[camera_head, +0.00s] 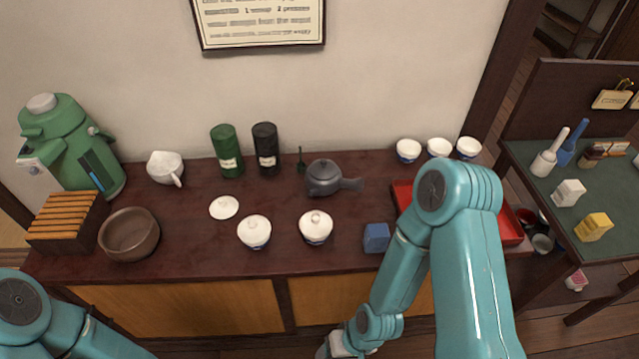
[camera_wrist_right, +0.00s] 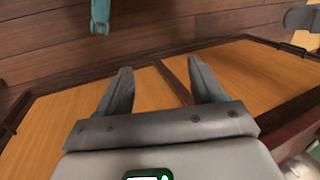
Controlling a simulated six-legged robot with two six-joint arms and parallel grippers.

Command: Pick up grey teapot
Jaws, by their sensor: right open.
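The grey teapot (camera_head: 323,178) stands upright on the dark wooden counter (camera_head: 190,225), toward the back near the wall. Its side handle points right. In the head view my right arm hangs in front of the counter, well below and apart from the teapot, with its gripper mostly out of frame at the bottom. The right wrist view shows my right gripper (camera_wrist_right: 165,88) with its two fingers apart and nothing between them, facing the counter's wooden front panels. My left arm shows at the lower left of the head view, but its gripper is not in view.
A red tray (camera_head: 511,229) lies right, partly behind my right arm.

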